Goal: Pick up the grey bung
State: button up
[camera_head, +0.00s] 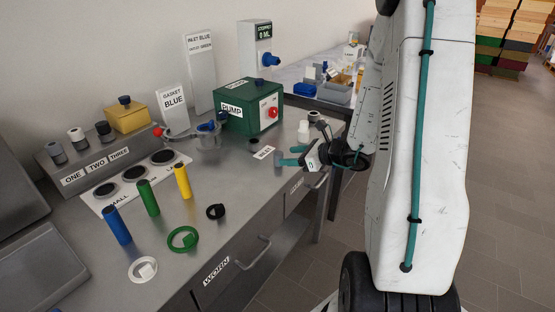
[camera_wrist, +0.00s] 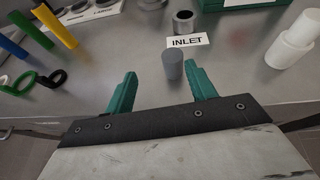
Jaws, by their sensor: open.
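The bung appears between the fingertip lines, nearer the right finger; no contact can be made out. In the head view my gripper (camera_head: 291,156) is low over the bench's right end.
The INLET label (camera_wrist: 187,41) lies behind the bung, with a metal ring fitting (camera_wrist: 183,22) beyond it. A white stepped cylinder (camera_wrist: 291,43) stands to the right. The green PUMP box (camera_head: 249,108) is behind.

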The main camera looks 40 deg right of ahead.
aim_at(278, 157)
jog(key=shift+d+f+m+h, duration=0.3)
jog(key=shift+d+f+m, duration=0.25)
jog(key=shift+d, duration=0.2)
jog(key=shift+w+d+f, duration=0.15)
jog(key=shift+w+f, duration=0.1)
jog(key=shift+f, duration=0.05)
jog(key=shift+t, duration=0.3)
jog(key=x, duration=0.7)
jog(key=shift+c, duration=0.4)
jog(key=shift+a, duration=0.2)
jog(key=c, duration=1)
jog(key=shift+r, duration=0.2)
